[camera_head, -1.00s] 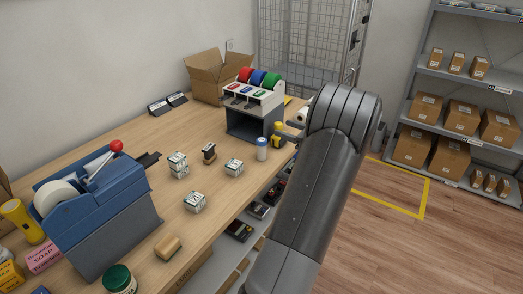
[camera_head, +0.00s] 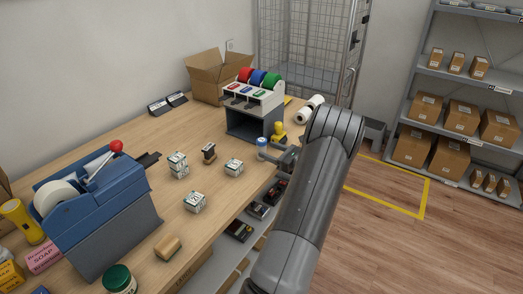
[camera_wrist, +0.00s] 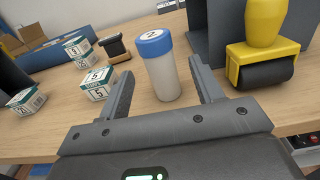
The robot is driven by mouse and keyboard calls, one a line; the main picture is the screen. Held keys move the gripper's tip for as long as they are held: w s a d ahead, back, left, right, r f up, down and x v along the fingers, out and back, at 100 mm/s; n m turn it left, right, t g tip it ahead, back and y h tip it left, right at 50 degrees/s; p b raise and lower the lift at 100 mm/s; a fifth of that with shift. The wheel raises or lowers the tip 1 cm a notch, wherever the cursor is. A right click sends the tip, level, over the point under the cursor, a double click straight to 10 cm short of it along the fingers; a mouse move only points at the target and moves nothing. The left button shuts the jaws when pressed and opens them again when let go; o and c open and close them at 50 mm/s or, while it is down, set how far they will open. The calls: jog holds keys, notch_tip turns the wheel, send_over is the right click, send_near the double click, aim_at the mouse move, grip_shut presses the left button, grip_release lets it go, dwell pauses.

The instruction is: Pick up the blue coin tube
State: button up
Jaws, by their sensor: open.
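The blue coin tube is a pale cylinder with a blue cap marked with a number. In the wrist view the coin tube (camera_wrist: 162,70) stands upright on the counter, between the two fingers of my gripper (camera_wrist: 160,90). The fingers are open, one on each side, with visible gaps to the tube. In the head view the coin tube (camera_head: 262,143) shows near the counter's right edge, its lower part hidden by my gripper (camera_head: 272,154).
A yellow roller (camera_wrist: 263,55) stands close on the right of the tube, beside a grey stand (camera_head: 243,123). Small numbered boxes (camera_wrist: 97,84) and a dark-handled stamp (camera_wrist: 115,47) lie to the left. The counter (camera_head: 215,218) ends just right of the tube.

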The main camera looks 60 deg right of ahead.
aim_at(262, 147)
jog(key=w, duration=0.4)
jog(key=shift+w, duration=0.25)
jog(key=c, duration=1.1)
jog(key=shift+c, duration=0.2)
